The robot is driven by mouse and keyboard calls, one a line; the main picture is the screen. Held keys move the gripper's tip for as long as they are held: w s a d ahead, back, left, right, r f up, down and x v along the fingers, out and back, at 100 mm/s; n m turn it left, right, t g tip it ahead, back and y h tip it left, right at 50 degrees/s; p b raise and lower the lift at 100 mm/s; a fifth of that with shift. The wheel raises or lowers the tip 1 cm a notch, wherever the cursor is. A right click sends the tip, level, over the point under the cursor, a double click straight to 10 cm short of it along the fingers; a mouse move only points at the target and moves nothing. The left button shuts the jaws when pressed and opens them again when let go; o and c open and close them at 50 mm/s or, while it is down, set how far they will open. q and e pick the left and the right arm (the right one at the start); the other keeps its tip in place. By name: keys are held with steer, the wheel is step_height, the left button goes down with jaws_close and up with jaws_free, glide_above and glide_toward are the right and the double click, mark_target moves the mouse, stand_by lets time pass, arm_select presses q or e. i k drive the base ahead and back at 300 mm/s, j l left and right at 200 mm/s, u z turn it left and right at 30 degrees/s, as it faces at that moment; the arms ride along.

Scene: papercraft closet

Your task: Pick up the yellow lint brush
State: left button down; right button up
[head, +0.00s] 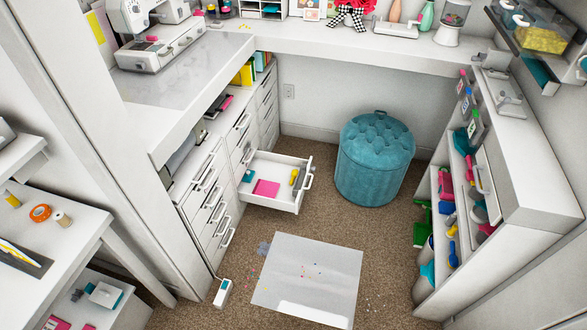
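A small yellow item (294,177) lies in the open white drawer (284,200), near its right end. It looks like a brush or roller, but it is too small to be sure that it is the lint brush. Another small yellow item (11,198) stands on the white shelf unit at the left; I cannot tell what it is. Neither of my grippers is in view.
The drawer also holds a pink sheet (266,188). A teal tufted stool (375,158) stands behind it to the right. A pale mat (308,280) with colored bits lies on the carpet. A filled shelf unit (520,170) stands at the right.

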mark_target(295, 174)
steer(key=i+l+u, duration=0.35)
steer(key=i+l, duration=0.2)
steer(key=i, duration=0.2)
steer(key=i+l+u, duration=0.35)
steer(key=i+l, duration=0.3)
steer(key=l, duration=0.1)
